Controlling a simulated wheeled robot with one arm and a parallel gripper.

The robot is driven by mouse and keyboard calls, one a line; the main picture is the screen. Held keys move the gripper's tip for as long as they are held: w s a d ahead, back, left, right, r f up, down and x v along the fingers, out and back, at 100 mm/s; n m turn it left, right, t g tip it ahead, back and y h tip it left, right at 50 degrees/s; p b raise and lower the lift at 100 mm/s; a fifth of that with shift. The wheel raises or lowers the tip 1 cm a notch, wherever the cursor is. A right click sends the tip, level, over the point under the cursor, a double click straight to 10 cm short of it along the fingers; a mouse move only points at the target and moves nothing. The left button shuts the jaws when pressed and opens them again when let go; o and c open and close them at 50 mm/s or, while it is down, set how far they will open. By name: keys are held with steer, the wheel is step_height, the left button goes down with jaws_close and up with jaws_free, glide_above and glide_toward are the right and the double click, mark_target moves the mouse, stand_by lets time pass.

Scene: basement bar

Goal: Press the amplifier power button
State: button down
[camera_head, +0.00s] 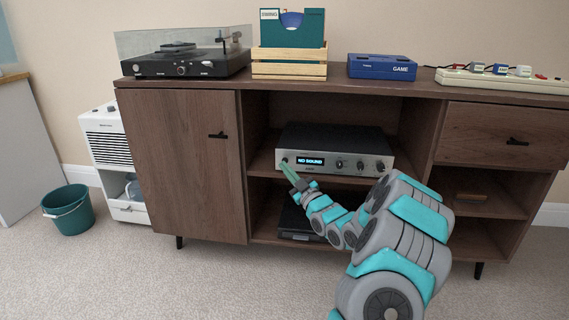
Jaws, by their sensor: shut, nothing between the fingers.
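The amplifier (360,148) is a black-topped box with a silver front on the upper middle shelf of the wooden cabinet. Its lit display (310,161) reads "NO SOUND", and several dark knobs sit to the right of it. A small round control (285,160) shows at the left end of the front, and I cannot tell for sure that it is the power button. My gripper (284,165) is shut and empty, with its greenish fingertips just in front of the amplifier's lower left corner. I cannot tell whether the tips touch it.
The wooden cabinet (187,150) has shelf walls close around the amplifier. A dark device (297,222) lies on the shelf below, partly behind my arm. A turntable (185,65), record crate (289,64), blue game box (382,67) and power strip (500,82) are on top. A bucket (69,212) stands left.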

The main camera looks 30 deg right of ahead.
steer(key=s+a+b, duration=0.1)
steer(key=s, duration=0.1)
steer(key=s+a+b, duration=0.2)
steer(key=s, duration=0.1)
steer(key=shift+a, duration=0.2)
stand_by(0.3)
steer(key=c, duration=1.6)
jaws_free()
